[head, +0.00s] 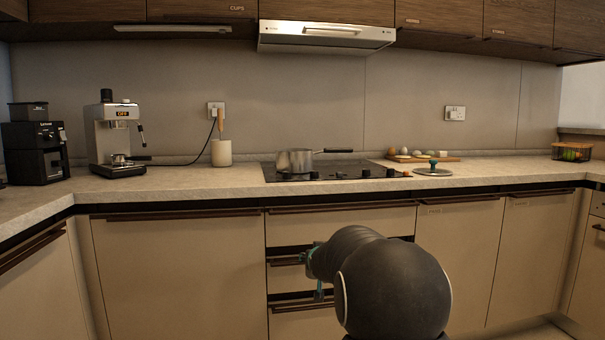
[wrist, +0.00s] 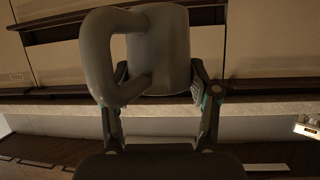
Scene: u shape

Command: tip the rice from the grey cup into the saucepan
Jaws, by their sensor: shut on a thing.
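The grey cup (wrist: 165,45), with a big loop handle on its left side, fills the upper middle of the wrist view. My gripper (wrist: 159,78) is shut on the cup, one finger on each side of its body. The inside of the cup and any rice are hidden. In the head view my gripper (head: 318,275) is low, in front of the drawers and below the counter top, and I cannot make out the cup there. The saucepan (head: 293,162) stands upright on the black hob, its handle pointing right, beyond and above my gripper. Its inside is hidden.
The counter's front edge (head: 200,194) lies between my gripper and the saucepan. A lid (head: 433,172) and a board with eggs (head: 422,159) are right of the hob (head: 350,172). A utensil pot (head: 221,152) and a coffee machine (head: 113,138) are left. A range hood (head: 326,36) hangs above.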

